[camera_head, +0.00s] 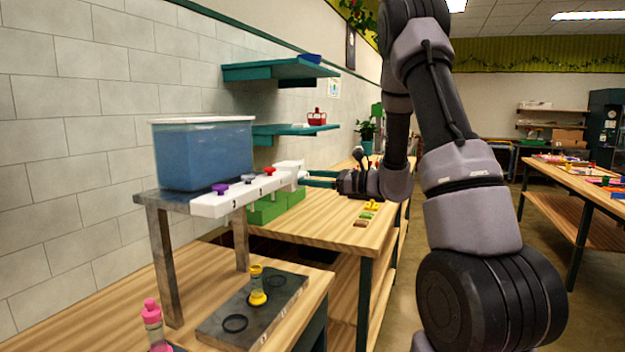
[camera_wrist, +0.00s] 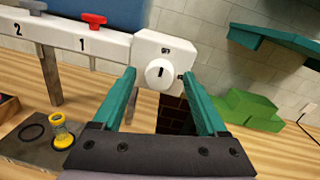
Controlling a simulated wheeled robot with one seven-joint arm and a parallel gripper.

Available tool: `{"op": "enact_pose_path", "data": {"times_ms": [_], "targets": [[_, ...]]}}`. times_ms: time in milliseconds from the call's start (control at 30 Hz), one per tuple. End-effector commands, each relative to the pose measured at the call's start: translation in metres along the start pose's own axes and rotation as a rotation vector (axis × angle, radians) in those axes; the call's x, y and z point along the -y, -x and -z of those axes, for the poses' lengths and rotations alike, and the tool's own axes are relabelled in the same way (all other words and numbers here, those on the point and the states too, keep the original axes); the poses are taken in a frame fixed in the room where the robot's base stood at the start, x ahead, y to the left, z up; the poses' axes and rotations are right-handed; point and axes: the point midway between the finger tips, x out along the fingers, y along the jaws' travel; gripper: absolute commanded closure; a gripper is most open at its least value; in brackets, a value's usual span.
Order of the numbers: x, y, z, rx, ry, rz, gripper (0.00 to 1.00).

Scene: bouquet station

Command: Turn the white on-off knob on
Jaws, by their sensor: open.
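The white on-off knob (camera_wrist: 160,74) is a round dial with a dark mark on the end block of the white manifold. A label that reads "OFF" sits above it in the wrist view. In the head view the end block (camera_head: 290,172) is at the right end of the white bar, and the knob itself is too small to make out. My gripper (camera_wrist: 160,84) is open, its two teal fingers on either side of the knob. In the head view my gripper (camera_head: 318,179) reaches in from the right, close to the block. I cannot tell whether the fingertips touch the knob.
The white bar carries red (camera_wrist: 93,19), grey (camera_head: 248,179) and purple (camera_head: 219,188) valves below a blue water tank (camera_head: 203,155). A yellow vial (camera_head: 257,284) stands on a dark plate (camera_head: 215,325). Green blocks (camera_head: 267,209) and teal shelves (camera_head: 275,70) are nearby.

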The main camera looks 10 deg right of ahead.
Motion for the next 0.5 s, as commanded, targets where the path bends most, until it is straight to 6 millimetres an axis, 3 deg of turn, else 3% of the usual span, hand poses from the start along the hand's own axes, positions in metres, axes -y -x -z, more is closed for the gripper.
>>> {"op": "enact_pose_path", "data": {"times_ms": [33,67,233,500], "targets": [[0.0000,0.0002,0.0001,0.000,0.000,0.000,0.25],[0.0000,0.0002,0.0001,0.000,0.000,0.000,0.32],[-0.0001,0.0003,0.0001,0.000,0.000,0.000,0.97],[-0.0001,0.0006,0.0003,0.001,-0.016,0.000,1.00]]}}
